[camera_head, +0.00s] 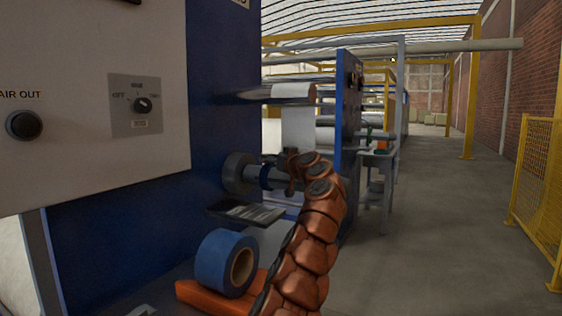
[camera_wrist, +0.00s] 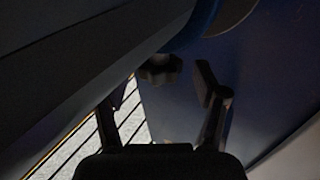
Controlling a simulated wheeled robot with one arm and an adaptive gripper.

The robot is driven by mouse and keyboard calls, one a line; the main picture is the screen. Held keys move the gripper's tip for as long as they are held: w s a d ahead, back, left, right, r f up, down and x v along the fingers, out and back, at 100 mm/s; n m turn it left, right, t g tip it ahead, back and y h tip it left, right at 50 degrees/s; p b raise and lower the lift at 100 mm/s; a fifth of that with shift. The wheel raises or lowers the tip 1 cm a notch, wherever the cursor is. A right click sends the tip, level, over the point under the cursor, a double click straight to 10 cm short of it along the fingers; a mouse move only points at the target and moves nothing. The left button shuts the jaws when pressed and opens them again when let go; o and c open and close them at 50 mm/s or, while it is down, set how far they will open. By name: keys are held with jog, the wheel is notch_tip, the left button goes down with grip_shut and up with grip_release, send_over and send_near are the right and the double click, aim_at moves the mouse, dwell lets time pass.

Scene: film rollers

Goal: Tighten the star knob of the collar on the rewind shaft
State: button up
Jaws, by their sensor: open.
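The star knob (camera_wrist: 160,68) is a small dark lobed knob in the wrist view, below the shaft. My gripper (camera_wrist: 165,84) is open, one finger on each side of the knob in the picture, with gaps on both sides. It appears empty. I cannot tell whether the knob lies between the fingertips or just beyond them. In the head view my arm largely hides the gripper (camera_head: 284,160).
A grey tray (camera_head: 246,213) sits below the shaft. The control cabinet (camera_head: 85,100) stands left. A yellow fence (camera_head: 540,180) is far right; the aisle floor (camera_head: 440,220) is clear.

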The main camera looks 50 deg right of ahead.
aim_at(282, 180)
jog(key=shift+v, duration=2.6)
